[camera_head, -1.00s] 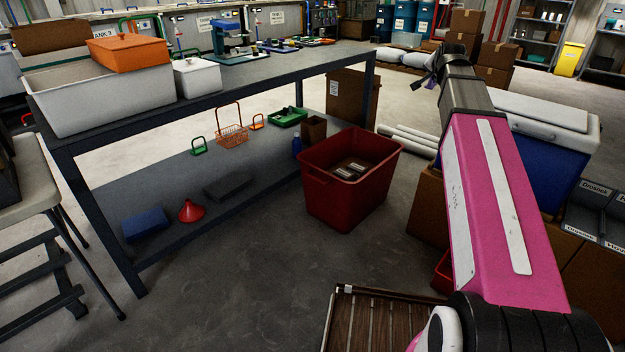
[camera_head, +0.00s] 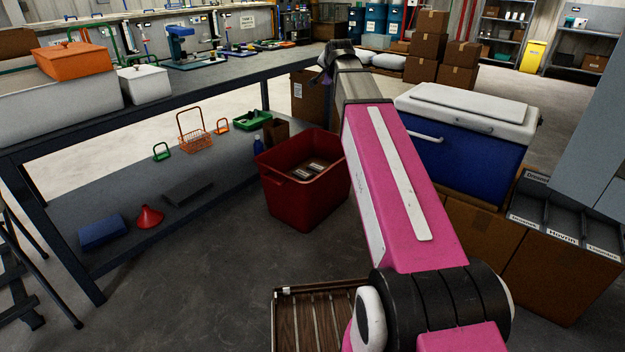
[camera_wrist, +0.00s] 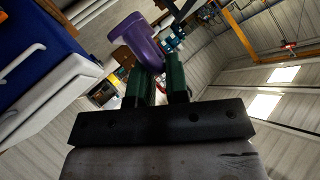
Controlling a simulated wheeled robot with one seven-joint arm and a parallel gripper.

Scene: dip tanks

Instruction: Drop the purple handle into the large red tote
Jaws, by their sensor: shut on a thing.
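The purple handle (camera_wrist: 138,38) is held between the green fingers of my gripper (camera_wrist: 160,75) in the wrist view. In the head view only a small bit of purple shows by the far end of my arm, and the fingers are mostly hidden there. The large red tote (camera_head: 283,197) stands on the floor in the middle, to the left of my arm. It is open at the top and holds a few small boxes (camera_head: 316,168). My gripper is raised beyond the tote and a little to its right in the picture.
A metal workbench with a lower shelf (camera_head: 130,195) runs along the left. A blue cooler with a white lid (camera_head: 465,150) stands right of my arm, near cardboard boxes (camera_head: 555,265). A slatted wooden tray (camera_head: 310,315) lies low in front.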

